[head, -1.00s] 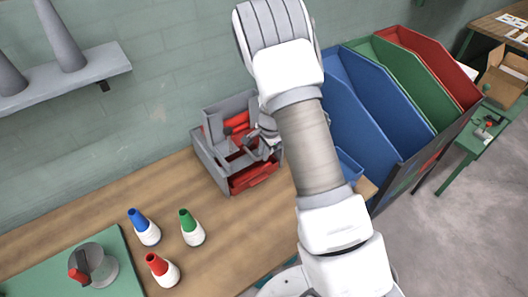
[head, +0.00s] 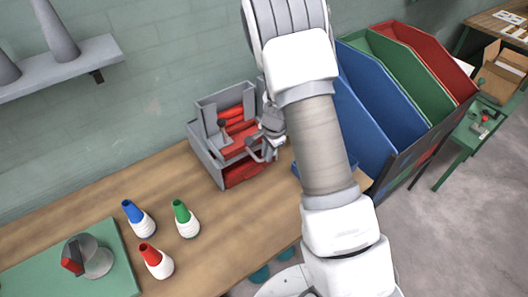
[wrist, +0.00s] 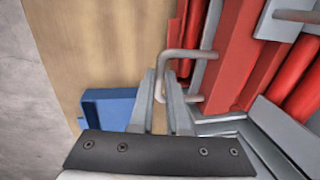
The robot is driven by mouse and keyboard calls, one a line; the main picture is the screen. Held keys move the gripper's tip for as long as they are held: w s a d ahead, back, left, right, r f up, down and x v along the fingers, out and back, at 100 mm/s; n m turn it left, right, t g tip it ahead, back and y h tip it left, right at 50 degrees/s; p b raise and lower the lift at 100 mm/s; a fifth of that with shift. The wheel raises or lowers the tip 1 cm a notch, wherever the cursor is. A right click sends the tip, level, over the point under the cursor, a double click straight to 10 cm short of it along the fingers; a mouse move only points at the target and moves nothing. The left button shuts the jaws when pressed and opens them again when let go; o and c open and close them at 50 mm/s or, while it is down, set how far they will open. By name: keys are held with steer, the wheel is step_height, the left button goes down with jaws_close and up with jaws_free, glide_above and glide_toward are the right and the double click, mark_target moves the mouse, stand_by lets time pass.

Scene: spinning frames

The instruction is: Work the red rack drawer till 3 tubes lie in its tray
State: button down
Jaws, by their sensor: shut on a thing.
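The grey rack (head: 207,148) stands on the wooden bench, with several red tubes (head: 232,113) stacked in its upper part. Red tubes also show at the right of the wrist view (wrist: 305,92). The red drawer (wrist: 232,60) has a bent grey handle (wrist: 184,54). My gripper (head: 266,140) is at the rack's right front side. In the wrist view its two fingers (wrist: 163,82) are close together on the handle. A red tray area (head: 243,171) shows low in the rack. My gripper and wrist partly hide the rack's right side, and I cannot count tubes in the tray.
A small blue bin (wrist: 108,108) sits on the bench beside my fingers. Blue (head: 140,218), green (head: 185,218) and red-topped (head: 155,260) bottles stand in front of the rack. Tall coloured bins (head: 375,110) are at the right. Bare bench (head: 225,228) lies in front.

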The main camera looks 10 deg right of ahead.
steer(key=shift+s+d, duration=0.35)
steer(key=shift+s, duration=0.45)
steer(key=c, duration=0.9)
jaws_free()
steer(key=shift+s, duration=0.1)
steer(key=shift+r, duration=0.15)
steer(key=s+r, duration=0.1)
steer(key=r, duration=0.4)
steer(key=s+d+r, duration=0.1)
steer(key=r, duration=0.5)
steer(key=s+r, duration=0.1)
steer(key=r, duration=0.4)
steer(key=shift+d+r+p, duration=0.15)
steer(key=shift+r+p, duration=0.15)
steer(key=shift+r, duration=0.1)
